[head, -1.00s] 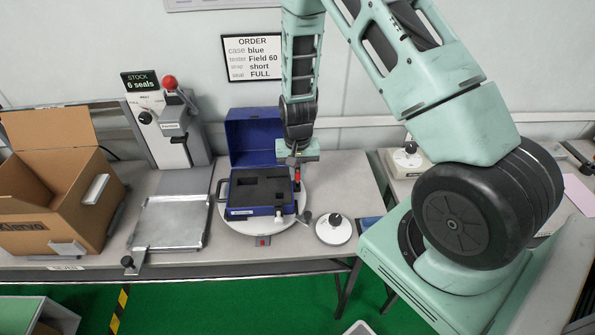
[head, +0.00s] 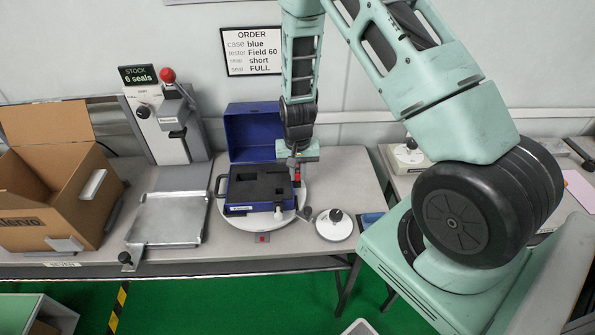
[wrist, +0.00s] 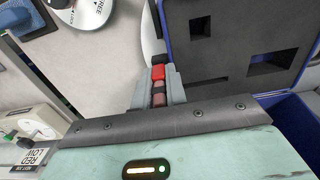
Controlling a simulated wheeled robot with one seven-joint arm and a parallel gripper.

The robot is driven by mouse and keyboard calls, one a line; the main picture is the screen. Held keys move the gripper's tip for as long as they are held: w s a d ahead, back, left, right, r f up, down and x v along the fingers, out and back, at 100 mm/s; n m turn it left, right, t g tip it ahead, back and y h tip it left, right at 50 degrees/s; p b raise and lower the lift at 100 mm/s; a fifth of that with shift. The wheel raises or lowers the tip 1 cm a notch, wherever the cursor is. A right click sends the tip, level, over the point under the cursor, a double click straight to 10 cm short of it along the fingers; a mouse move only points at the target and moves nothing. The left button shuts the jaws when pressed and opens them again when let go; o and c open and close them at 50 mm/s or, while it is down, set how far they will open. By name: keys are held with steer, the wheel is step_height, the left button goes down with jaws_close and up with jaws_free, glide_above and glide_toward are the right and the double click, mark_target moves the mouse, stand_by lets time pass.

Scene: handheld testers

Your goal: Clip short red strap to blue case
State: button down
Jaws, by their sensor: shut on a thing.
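The blue case (head: 232,196) stands open on a round white turntable (head: 285,222), lid (head: 252,130) up at the back. Its black foam insert (head: 262,185) has empty cut-outs and shows in the wrist view (wrist: 200,60). My gripper (wrist: 158,88) is shut on the short red strap (wrist: 158,72), at the right side of the case. In the head view my gripper (head: 297,172) partly hides the strap. I cannot tell whether the strap touches the case or is clipped to it.
A white round dial with a black knob (head: 335,218) stands right of the turntable, with a blue pad (head: 371,219) beside it. A metal tray (head: 168,218), a press (head: 165,125) and an open cardboard box (head: 45,195) are to the left. An order sign (head: 252,52) hangs behind.

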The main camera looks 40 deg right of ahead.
steer(key=shift+f, duration=0.25)
steer(key=c, duration=1.3)
jaws_free()
steer(key=shift+c, duration=0.2)
steer(key=shift+r, duration=0.2)
step_height(320, 180, up, 17)
steer(key=b, duration=0.2)
